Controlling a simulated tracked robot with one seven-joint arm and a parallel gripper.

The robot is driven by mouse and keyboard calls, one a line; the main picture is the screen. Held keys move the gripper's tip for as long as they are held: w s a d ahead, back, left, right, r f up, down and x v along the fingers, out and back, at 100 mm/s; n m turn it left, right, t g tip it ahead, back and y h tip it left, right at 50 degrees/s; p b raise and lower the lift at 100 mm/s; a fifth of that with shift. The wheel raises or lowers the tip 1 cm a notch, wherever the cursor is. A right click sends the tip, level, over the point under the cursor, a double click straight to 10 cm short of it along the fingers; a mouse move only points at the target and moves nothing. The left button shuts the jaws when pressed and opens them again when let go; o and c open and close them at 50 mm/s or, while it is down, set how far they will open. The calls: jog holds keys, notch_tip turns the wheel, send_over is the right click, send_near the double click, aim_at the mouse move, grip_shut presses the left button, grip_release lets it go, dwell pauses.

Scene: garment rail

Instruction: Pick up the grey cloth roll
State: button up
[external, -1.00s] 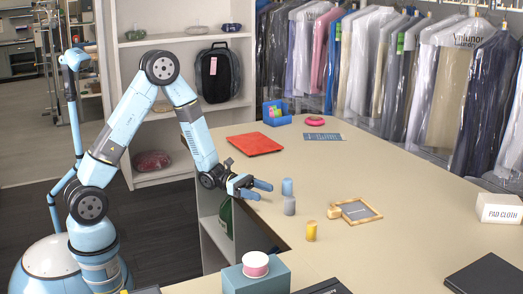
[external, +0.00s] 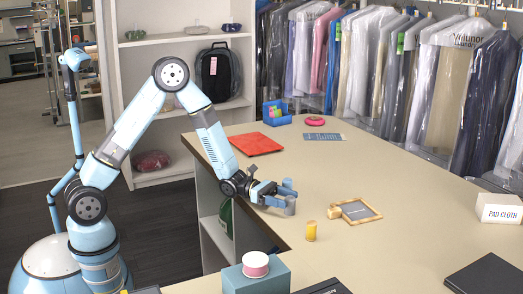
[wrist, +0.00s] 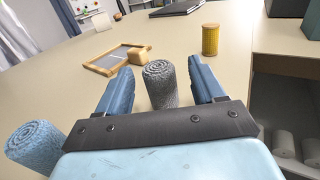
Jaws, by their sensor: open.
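The grey cloth roll (wrist: 160,84) stands upright on the counter between the two blue fingers of my gripper (wrist: 160,90) in the wrist view. The fingers are open, with a small gap visible on each side of the roll. In the external view my gripper (external: 281,198) is low over the counter at its left edge, and the grey roll (external: 290,207) shows partly behind the near finger. A blue cloth roll (wrist: 37,144) stands close by, outside the fingers at lower left in the wrist view; in the external view its top (external: 287,183) shows just behind my gripper.
A yellow roll (external: 311,231) stands nearer the camera. A wood-framed slate (external: 359,211) with a small wooden block (external: 334,212) lies to the right. A red folded cloth (external: 255,144) and a blue bin (external: 277,113) are farther back.

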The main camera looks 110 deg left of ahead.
jog(key=x, duration=0.4)
jog(key=shift+w, duration=0.15)
jog(key=shift+c, duration=0.3)
jog(key=c, duration=1)
